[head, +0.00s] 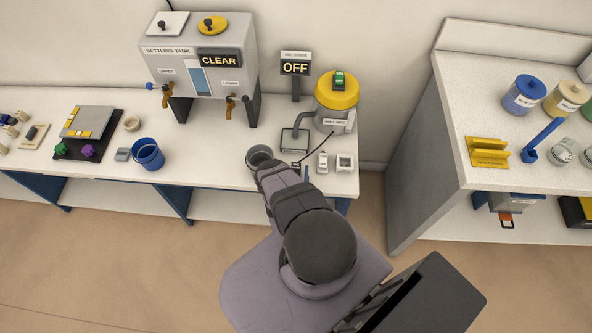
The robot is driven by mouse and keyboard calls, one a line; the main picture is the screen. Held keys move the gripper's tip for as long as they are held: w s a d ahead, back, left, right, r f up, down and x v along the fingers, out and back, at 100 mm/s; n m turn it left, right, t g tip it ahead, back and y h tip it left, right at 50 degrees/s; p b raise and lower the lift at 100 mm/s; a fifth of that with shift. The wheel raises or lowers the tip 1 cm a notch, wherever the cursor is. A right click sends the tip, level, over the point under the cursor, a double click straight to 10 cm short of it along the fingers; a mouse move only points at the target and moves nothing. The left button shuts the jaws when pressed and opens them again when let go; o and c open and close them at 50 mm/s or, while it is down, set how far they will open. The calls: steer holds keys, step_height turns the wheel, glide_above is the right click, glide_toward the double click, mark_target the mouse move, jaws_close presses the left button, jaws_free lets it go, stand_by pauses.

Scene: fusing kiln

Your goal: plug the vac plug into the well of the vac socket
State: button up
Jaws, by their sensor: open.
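A small white block with a dark recess (344,162) sits at the right end of the white bench and looks like the vac socket. Its well is too small to make out clearly. A thin dark cable runs from the yellow-topped shop vac (336,105) down to a small dark end (297,165), which may be the vac plug, on the bench just right of my arm. My arm reaches up over the bench's front edge, left of these things. My gripper does not show; my own arm links hide that area.
A small white device (322,162) stands just left of the recessed block. The settling tank (205,85) and an OFF sign (295,68) stand behind. A blue cup (149,155) is to the left. A gap separates this bench from the right-hand cabinet (425,160).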

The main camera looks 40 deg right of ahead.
steer(key=shift+c, duration=0.2)
steer(key=c, duration=1.1)
step_height(320, 180, up, 10)
steer(key=p, duration=0.4)
